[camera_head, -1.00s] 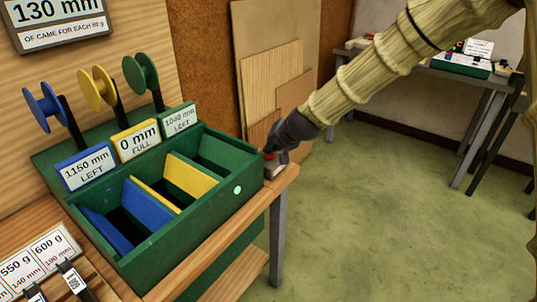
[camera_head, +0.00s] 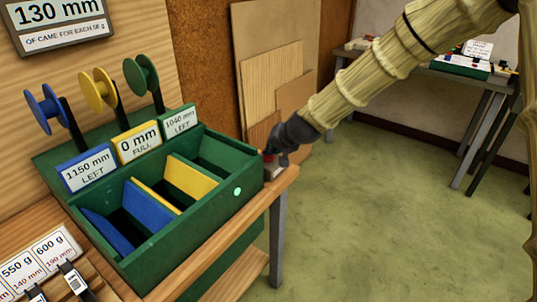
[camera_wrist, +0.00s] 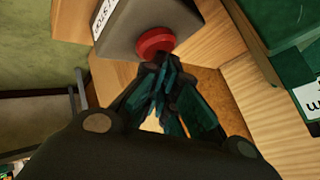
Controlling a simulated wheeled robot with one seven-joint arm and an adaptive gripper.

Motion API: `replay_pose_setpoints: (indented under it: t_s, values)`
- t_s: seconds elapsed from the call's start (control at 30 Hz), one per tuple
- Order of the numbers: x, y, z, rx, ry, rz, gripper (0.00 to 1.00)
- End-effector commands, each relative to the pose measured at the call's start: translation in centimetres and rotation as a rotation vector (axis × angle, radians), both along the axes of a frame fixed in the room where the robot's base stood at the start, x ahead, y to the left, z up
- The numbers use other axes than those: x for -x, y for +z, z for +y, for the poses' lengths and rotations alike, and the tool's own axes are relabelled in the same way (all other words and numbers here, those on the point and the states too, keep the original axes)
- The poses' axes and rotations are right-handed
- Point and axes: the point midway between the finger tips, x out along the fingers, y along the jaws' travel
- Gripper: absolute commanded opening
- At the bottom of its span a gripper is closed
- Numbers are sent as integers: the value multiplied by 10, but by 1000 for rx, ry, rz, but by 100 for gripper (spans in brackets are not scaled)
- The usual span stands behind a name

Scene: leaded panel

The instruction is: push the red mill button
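The red mill button (camera_wrist: 155,41) is a round red cap on a grey box (camera_wrist: 130,22) with a partly visible white label. In the head view the box (camera_head: 273,172) sits at the far right corner of the wooden bench, and the button is mostly hidden by my gripper (camera_head: 271,152). In the wrist view my gripper (camera_wrist: 162,72) has its dark fingers brought together, with nothing between them. The fingertips are right at the button's near edge. I cannot tell whether they touch it.
A green dispenser box (camera_head: 222,222) with blue, yellow and green compartments stands just left of the button box on the bench (camera_head: 200,272). Wooden boards (camera_head: 270,75) lean behind. Another table (camera_head: 455,72) stands at the back right. The green floor between is clear.

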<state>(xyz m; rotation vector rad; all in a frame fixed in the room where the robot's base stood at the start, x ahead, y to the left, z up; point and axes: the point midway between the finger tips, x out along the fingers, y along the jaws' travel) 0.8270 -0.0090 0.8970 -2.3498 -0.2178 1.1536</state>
Motion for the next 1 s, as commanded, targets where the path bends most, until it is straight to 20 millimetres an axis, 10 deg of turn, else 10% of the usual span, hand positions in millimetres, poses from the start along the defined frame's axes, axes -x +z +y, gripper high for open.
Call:
replay_pose_setpoints:
  t_s: [0.37,1.0]
  values:
    - [5,-4,1,2,7,15,0]
    - [2,51,0,1,2,3,0]
